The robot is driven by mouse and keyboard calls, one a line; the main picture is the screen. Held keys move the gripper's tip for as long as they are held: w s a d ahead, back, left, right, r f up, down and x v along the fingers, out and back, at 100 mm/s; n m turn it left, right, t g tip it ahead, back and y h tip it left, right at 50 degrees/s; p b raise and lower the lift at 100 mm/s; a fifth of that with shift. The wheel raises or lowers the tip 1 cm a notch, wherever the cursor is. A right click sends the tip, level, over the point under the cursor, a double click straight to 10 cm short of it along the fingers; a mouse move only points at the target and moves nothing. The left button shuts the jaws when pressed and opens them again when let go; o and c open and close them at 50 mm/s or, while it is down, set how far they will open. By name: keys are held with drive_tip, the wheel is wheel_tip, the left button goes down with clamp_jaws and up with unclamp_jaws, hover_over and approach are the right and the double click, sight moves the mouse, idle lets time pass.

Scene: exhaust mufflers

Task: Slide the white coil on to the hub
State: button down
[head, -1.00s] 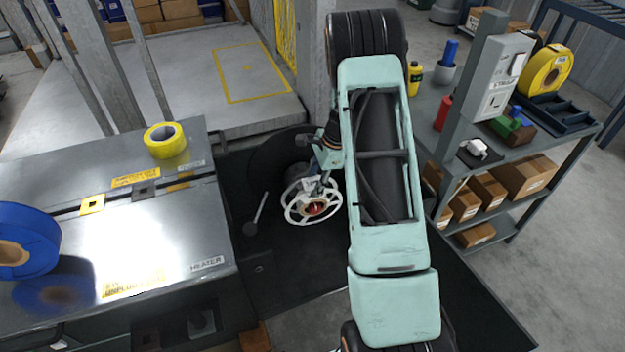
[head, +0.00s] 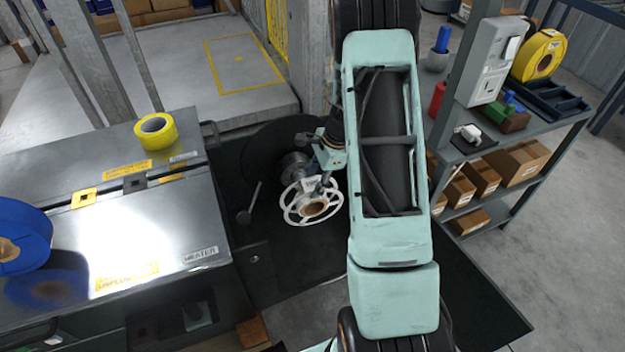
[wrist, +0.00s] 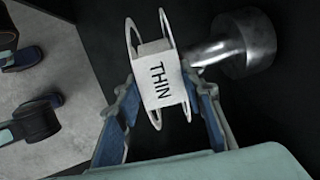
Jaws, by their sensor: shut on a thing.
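The white coil (head: 296,187) is a spool with two open-spoked white flanges and a tan-looking core. The hub (head: 294,164) is a grey metal cylinder behind the coil. In the wrist view the hub (wrist: 250,45) has a narrower shaft pointing at the coil's right flange. The shaft's end meets that flange in the picture; I cannot tell whether it enters the bore.
A grey lever with a round end (head: 244,216) stands left of the coil. The metal heater bench (head: 160,235) is at left, with yellow tape (head: 155,131) and a blue spool (head: 22,238). A shelf unit (head: 545,130) stands at right.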

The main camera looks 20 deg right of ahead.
drive_tip(key=s+r+p, duration=0.3)
drive_tip(key=s+r, duration=0.3)
drive_tip(key=s, duration=0.1)
idle(1.7)
drive_tip(key=shift+r, duration=0.1)
idle(0.5)
